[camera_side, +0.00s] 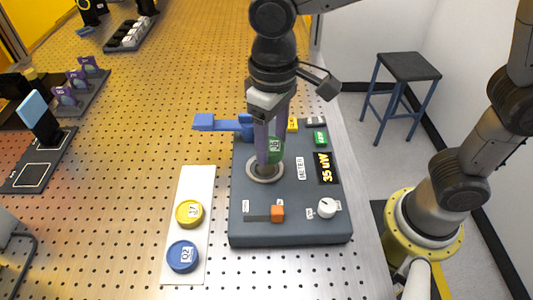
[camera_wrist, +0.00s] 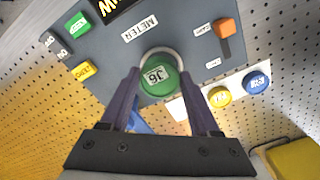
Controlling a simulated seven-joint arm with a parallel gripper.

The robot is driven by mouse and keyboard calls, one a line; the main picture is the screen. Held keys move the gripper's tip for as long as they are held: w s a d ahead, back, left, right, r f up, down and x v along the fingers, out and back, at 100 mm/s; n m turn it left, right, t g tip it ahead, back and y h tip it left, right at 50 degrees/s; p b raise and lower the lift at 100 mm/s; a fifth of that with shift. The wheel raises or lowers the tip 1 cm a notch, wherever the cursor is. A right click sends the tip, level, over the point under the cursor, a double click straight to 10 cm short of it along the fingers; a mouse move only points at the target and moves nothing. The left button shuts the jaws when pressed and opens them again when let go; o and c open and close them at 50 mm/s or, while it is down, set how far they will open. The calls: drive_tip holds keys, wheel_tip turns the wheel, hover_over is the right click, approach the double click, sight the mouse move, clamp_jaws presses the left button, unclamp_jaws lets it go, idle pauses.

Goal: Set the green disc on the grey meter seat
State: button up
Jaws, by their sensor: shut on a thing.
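The green disc (camera_side: 276,155), with a white label, is between the fingers of my gripper (camera_side: 267,162). In the wrist view the green disc (camera_wrist: 158,88) faces the camera, and my gripper (camera_wrist: 159,76) is shut on its sides. The grey meter seat (camera_side: 252,175) is a round ring on the dark meter box (camera_side: 240,205). My fingers and the disc are over this seat and hide part of it. In the wrist view a pale arc of the seat (camera_wrist: 160,50) shows behind the disc. I cannot tell whether the disc touches the seat.
A white strip (camera_side: 190,221) beside the box holds a yellow disc (camera_side: 189,213) and a blue disc (camera_side: 183,256). A blue arm-like part (camera_side: 218,123) sticks out left of the box. The box carries an orange slider (camera_side: 277,213), a white knob (camera_side: 326,207) and a display (camera_side: 326,168).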

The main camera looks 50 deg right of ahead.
drive_tip(key=shift+w+a+f, duration=0.15)
drive_tip(key=shift+w+f, duration=0.05)
drive_tip(key=shift+f, duration=0.05)
drive_tip(key=shift+w+a+f, duration=0.1)
drive_tip(key=shift+w+f, duration=0.05)
drive_tip(key=shift+f, duration=0.8)
drive_tip(key=shift+w+a+f, duration=0.1)
drive_tip(key=shift+f, duration=0.8)
drive_tip(key=o, duration=1.4)
drive_tip(key=shift+f, duration=0.15)
